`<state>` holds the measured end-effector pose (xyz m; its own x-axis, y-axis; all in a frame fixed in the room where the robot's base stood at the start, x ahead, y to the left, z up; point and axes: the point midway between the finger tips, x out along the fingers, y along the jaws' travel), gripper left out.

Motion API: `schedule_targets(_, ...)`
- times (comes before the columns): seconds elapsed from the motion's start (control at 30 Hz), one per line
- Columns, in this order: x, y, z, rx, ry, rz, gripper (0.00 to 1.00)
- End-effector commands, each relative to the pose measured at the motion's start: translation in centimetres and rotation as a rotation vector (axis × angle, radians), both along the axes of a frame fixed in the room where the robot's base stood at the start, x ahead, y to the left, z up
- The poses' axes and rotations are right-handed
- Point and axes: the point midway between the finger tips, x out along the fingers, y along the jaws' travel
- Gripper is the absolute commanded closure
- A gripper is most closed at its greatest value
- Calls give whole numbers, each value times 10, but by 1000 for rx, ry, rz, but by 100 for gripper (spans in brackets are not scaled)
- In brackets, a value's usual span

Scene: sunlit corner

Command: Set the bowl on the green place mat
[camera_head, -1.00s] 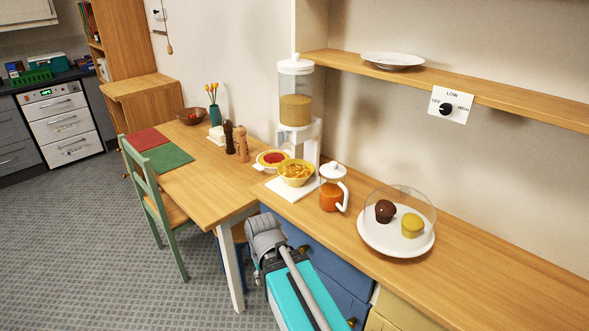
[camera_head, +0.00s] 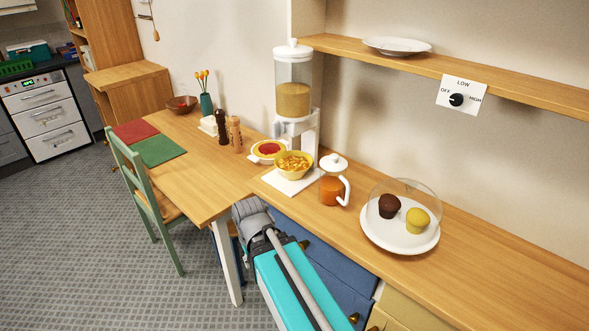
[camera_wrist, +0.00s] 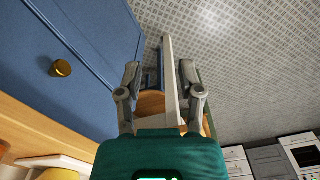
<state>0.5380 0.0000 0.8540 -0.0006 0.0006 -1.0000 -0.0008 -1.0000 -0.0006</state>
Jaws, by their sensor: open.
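A yellow bowl (camera_head: 293,167) filled with cereal stands upright on a white base under a cereal dispenser (camera_head: 294,95). In the wrist view, part of a yellow thing (camera_wrist: 60,174), apparently this bowl, shows at the lower left edge. The green place mat (camera_head: 158,150) lies flat and bare on the wooden table, beside a red mat (camera_head: 134,132). My gripper (camera_wrist: 160,78) is open and empty in the wrist view, in front of the blue drawers and a table leg, apart from the bowl. In the head view its fingers are not clearly visible.
A white-rimmed dish with red contents (camera_head: 268,151) sits behind the bowl. A glass jug (camera_head: 333,185) and a domed muffin plate (camera_head: 400,235) stand to its right. Two mills (camera_head: 229,133), a vase (camera_head: 206,105) and a brown bowl (camera_head: 182,104) line the table's back. A green chair (camera_head: 145,195) stands before the mats.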

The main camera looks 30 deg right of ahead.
Motion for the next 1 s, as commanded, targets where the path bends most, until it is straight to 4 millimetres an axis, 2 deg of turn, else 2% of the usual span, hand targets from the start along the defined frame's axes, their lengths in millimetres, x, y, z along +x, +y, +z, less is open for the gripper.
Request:
schedule_targets(0.17, 6, -2, 3, -9, 0, -38, 52)
schedule_targets(0.37, 25, -5, 13, -45, -4, -189, 52)
schedule_targets(1.0, 131, -65, 73, -251, -153, -1168, 52)
